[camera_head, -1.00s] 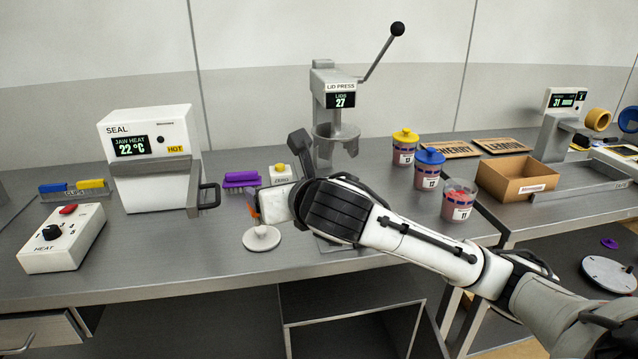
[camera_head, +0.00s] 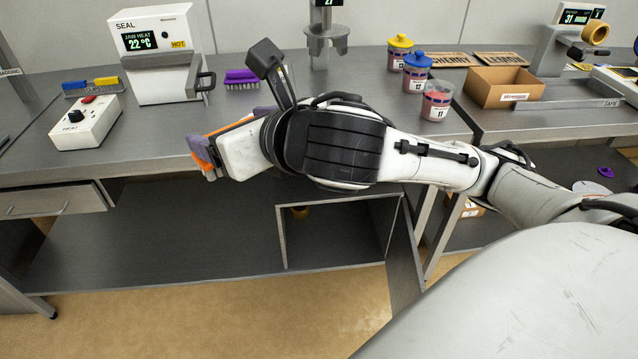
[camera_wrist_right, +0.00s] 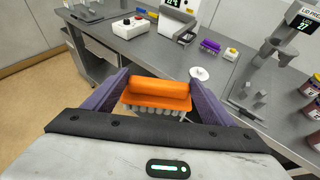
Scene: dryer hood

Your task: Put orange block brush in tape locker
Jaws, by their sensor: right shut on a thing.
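The orange block brush (camera_wrist_right: 160,95) is between the purple-grey fingers of my right gripper (camera_wrist_right: 158,88), bristles showing below its orange back. In the head view my right gripper (camera_head: 206,158) holds the brush (camera_head: 230,126) by the front edge of the bench, partly hidden by the gripper. Below the bench is an open-fronted grey locker (camera_head: 342,200) with its door (camera_head: 404,262) swung open to the right. My left gripper is out of view.
On the bench stand the sealer (camera_head: 160,60), a heat control box (camera_head: 86,122), a purple brush (camera_head: 241,78), lidded jars (camera_head: 416,72) and a cardboard box (camera_head: 502,88). A drawer (camera_head: 50,200) is at left. The floor before the bench is clear.

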